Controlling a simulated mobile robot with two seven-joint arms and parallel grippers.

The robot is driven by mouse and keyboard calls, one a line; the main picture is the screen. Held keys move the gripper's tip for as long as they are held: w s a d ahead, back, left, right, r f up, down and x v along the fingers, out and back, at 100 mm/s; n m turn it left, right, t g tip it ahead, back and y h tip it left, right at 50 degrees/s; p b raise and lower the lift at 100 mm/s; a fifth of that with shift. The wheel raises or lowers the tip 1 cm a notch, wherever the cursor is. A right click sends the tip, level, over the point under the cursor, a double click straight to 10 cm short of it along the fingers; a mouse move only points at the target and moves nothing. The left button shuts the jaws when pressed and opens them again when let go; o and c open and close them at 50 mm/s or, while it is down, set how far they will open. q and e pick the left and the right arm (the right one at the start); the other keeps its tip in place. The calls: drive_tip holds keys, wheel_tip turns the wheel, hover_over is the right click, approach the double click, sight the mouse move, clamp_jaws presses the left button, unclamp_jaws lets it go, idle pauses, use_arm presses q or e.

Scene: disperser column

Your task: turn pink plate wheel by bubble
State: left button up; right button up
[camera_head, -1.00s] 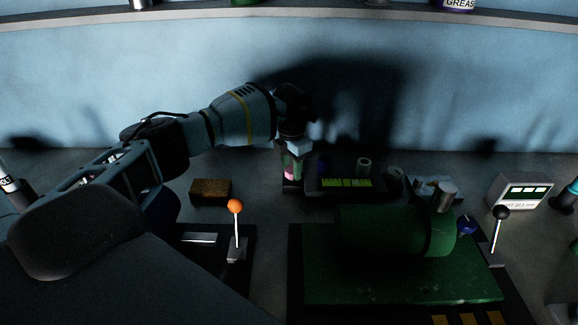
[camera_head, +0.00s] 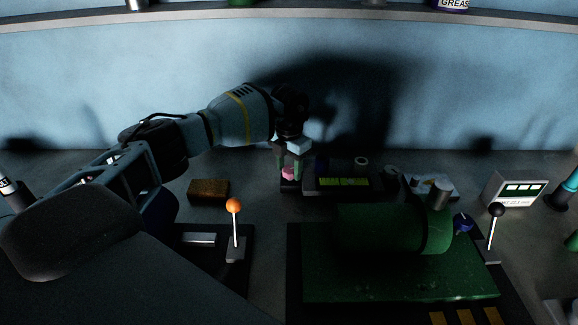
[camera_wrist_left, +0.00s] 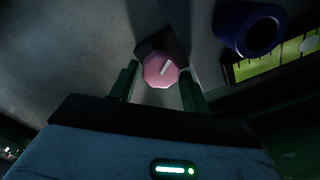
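The pink plate wheel (camera_head: 288,174) sits on a small dark block at the left end of the level. In the left wrist view the wheel (camera_wrist_left: 154,76) is faceted, with a white line slanting up to the right. My left gripper (camera_head: 290,168) points down over it, one green finger on each side. In the left wrist view the fingers (camera_wrist_left: 161,80) stand apart around the wheel, with narrow gaps at its sides. My right gripper is out of view.
A blue ring-shaped part (camera_wrist_left: 233,42) stands close right of the wheel. A brown block (camera_head: 208,190) lies to the left. An orange-knobbed lever (camera_head: 234,206) and a green machine (camera_head: 380,228) stand in front. A meter box (camera_head: 513,189) stands at right.

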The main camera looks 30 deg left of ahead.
sight(289, 170)
use_arm(q)
drive_tip(key=shift+r, duration=3.95)
